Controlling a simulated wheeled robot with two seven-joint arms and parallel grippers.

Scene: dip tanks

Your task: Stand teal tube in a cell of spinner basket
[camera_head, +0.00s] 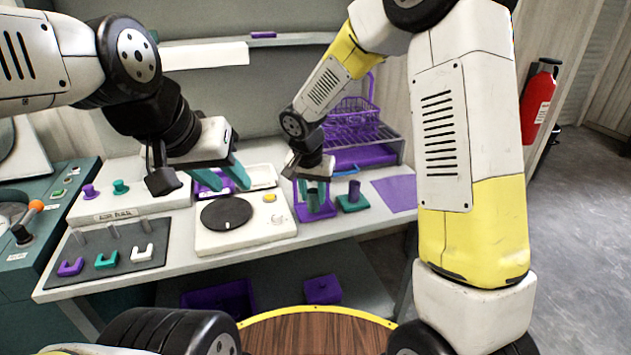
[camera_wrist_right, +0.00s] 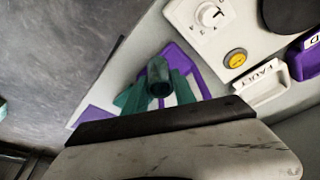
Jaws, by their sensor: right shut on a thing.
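The teal tube (camera_wrist_right: 158,75) shows in the right wrist view, its round open end toward the camera. My right gripper (camera_wrist_right: 158,92) is shut on it, with a teal finger on either side. In the head view my right gripper (camera_head: 315,203) is over a purple holder (camera_head: 329,208) on the bench; whether the tube touches it I cannot tell. A purple wire basket with a tall handle (camera_head: 352,112), likely the spinner basket, stands at the back; its cells are too small to make out. My left gripper (camera_head: 242,187) is open and empty above the bench.
A teal block (camera_head: 352,204) with an upright purple tube stands right of the holder. A white device with a black disc (camera_head: 227,212) is to the left. A purple mat (camera_head: 395,191) lies bare at right. A purple rack (camera_head: 364,155) is below the basket.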

